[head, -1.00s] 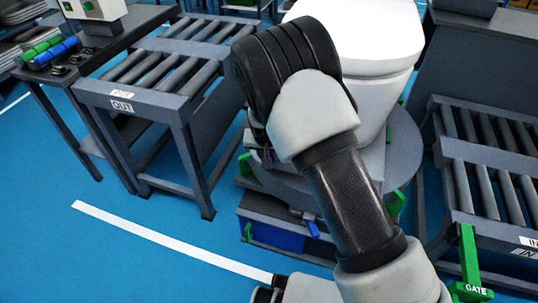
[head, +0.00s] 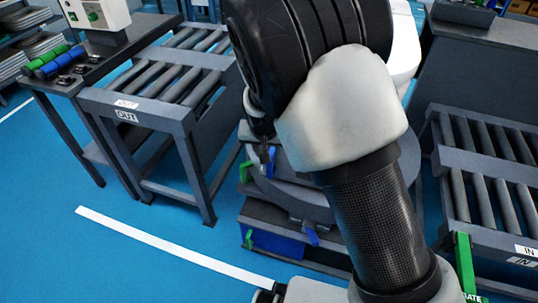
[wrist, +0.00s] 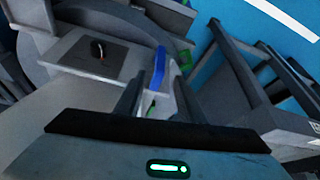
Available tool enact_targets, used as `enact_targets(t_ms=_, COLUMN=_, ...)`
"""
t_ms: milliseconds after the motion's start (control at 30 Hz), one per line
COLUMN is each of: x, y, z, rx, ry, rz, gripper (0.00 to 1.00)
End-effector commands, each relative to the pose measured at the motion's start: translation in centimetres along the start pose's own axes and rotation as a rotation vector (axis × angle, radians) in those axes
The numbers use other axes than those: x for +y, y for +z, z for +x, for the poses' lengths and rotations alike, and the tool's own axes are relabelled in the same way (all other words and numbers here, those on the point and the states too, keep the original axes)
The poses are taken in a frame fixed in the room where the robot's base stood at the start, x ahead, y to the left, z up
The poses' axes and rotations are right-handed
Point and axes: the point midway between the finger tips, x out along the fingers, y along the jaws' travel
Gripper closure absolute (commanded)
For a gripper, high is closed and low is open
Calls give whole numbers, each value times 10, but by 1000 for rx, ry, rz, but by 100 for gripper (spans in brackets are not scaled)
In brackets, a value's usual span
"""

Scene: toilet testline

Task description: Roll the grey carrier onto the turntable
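The white toilet (head: 404,55) stands at the back, mostly hidden behind my arm. Below it is the round grey turntable (head: 405,165), also partly covered. I cannot clearly tell the grey carrier apart from the grey parts under the toilet. A blue lever (head: 270,162) and a green lever (head: 245,171) stand at the turntable's left side. My gripper (head: 264,158) points down beside the blue lever. In the wrist view my gripper (wrist: 157,85) is open, its two fingers apart, with the blue lever (wrist: 158,68) showing between them; contact is unclear.
The OUT roller table (head: 140,100) stands left, the IN roller table (head: 487,205) right, with a green GATE post (head: 464,262) at its front corner. Blue floor with a white line (head: 170,246) is clear in front.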

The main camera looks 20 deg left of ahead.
Motion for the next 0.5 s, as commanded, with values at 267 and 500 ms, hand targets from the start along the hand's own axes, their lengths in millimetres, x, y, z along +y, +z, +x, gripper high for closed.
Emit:
enact_targets(t_ms=267, x=-1, y=0, z=-42, rx=0, ry=-1, rz=-2, gripper=64)
enact_targets(t_ms=500, x=0, y=0, z=-46, rx=0, ry=0, rz=0, gripper=64)
